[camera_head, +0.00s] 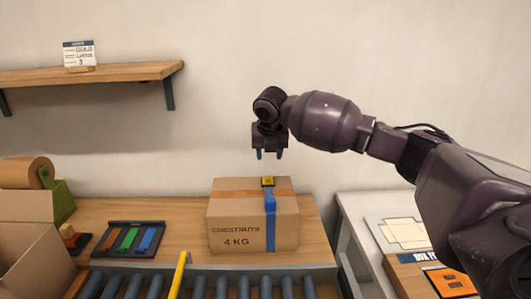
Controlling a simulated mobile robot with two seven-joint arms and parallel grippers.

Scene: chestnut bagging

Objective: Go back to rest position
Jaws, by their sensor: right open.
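My right gripper (269,154) is empty and open, with its two fingertips pointing down. It hangs in the air above the closed cardboard box (233,230) and does not touch it. The box stands on the wooden counter and reads "CHESTNUTS 4 KG". My right arm reaches in from the right edge. My left gripper is not in view.
A roller conveyor (200,286) with a yellow bar (178,275) lies in front of the box. A dark tray of coloured strips (130,239) and an open carton (38,265) are at left. A wall shelf (90,75) is upper left. A white table (352,212) stands at right.

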